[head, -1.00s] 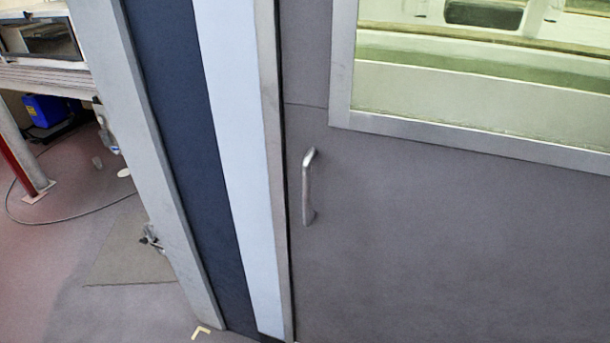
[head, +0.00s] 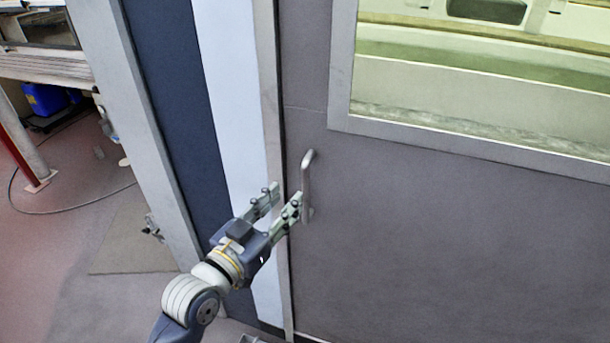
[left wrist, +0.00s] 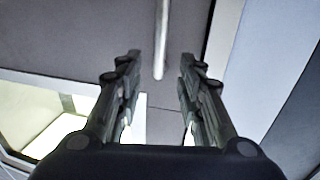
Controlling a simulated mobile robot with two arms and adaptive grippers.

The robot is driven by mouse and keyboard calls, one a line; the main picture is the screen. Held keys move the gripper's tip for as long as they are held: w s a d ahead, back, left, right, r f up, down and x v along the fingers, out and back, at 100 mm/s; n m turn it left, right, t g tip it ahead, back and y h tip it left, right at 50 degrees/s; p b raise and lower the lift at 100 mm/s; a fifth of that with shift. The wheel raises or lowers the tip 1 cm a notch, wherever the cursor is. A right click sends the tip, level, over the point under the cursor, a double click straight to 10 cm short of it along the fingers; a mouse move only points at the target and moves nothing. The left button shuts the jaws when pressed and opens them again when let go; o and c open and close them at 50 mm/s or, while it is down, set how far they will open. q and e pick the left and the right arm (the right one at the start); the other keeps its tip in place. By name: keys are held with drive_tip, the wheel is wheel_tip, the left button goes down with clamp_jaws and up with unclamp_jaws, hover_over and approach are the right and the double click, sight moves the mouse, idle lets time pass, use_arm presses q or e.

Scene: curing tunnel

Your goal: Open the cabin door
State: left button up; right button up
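The cabin door (head: 430,230) is a grey panel with a framed window, and it looks shut against its frame. Its handle (head: 307,188) is an upright silver bar near the door's left edge. My left gripper (head: 283,197) is open, just left of the handle in the head view, with one finger close to or overlapping the bar. In the left wrist view the handle (left wrist: 161,42) lies between the lines of the two open fingers (left wrist: 158,72), ahead of the tips. I cannot tell whether anything touches. My right gripper is not in view.
The door frame (head: 271,130) and a white and dark blue wall strip stand left of the door. The door's window (head: 480,95) is to the upper right. At far left are a bench (head: 45,70), a blue bin (head: 45,104) and a cable on the floor.

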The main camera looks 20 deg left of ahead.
sight(303, 181)
use_arm(q)
drive_tip(key=p+x, duration=0.2)
drive_tip(key=x, duration=0.7)
drive_tip(key=shift+w+d, duration=0.1)
clamp_jaws()
